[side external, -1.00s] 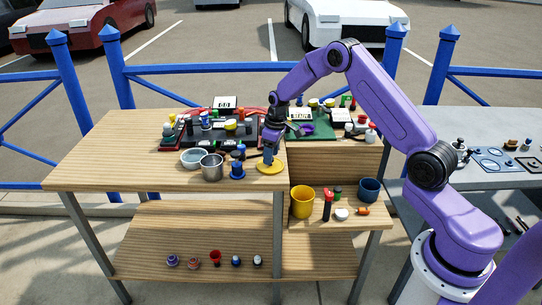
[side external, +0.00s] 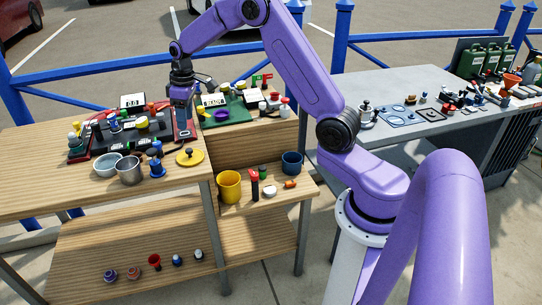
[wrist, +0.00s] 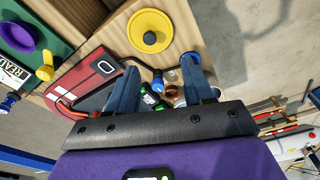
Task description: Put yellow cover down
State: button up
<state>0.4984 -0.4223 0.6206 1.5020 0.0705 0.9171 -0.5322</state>
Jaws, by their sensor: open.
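The yellow cover (side external: 190,157) is a flat round disc with a dark knob. It lies on the wooden table top (side external: 120,195) near its right front corner. In the wrist view the yellow cover (wrist: 150,31) shows near the top middle, apart from my fingers. My gripper (side external: 183,125) is above the table, behind and above the cover, not touching it. In the wrist view my gripper (wrist: 160,88) shows two blue fingers spread apart, with no object held between them.
A steel cup (side external: 129,171), a pale bowl (side external: 108,165) and a blue knobbed piece (side external: 157,168) stand left of the cover. A red-and-black panel (side external: 95,146) lies behind. A yellow bucket (side external: 229,186) stands on the lower shelf at right.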

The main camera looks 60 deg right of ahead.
jog(key=s+a+r+n, duration=0.2)
jog(key=s+a+r, duration=0.1)
jog(key=s+a, duration=0.5)
jog(key=s+a+r+n, duration=0.2)
jog(key=s+a, duration=0.6)
jog(key=s, duration=0.1)
jog(key=s+d+n+g, duration=0.1)
jog(key=s+d+n, duration=0.1)
jog(key=s, duration=2.1)
jog(key=shift+s+f+n, duration=0.25)
jog(key=shift+s+n, duration=0.15)
jog(key=shift+n, duration=0.5)
jog(key=shift+o, duration=0.3)
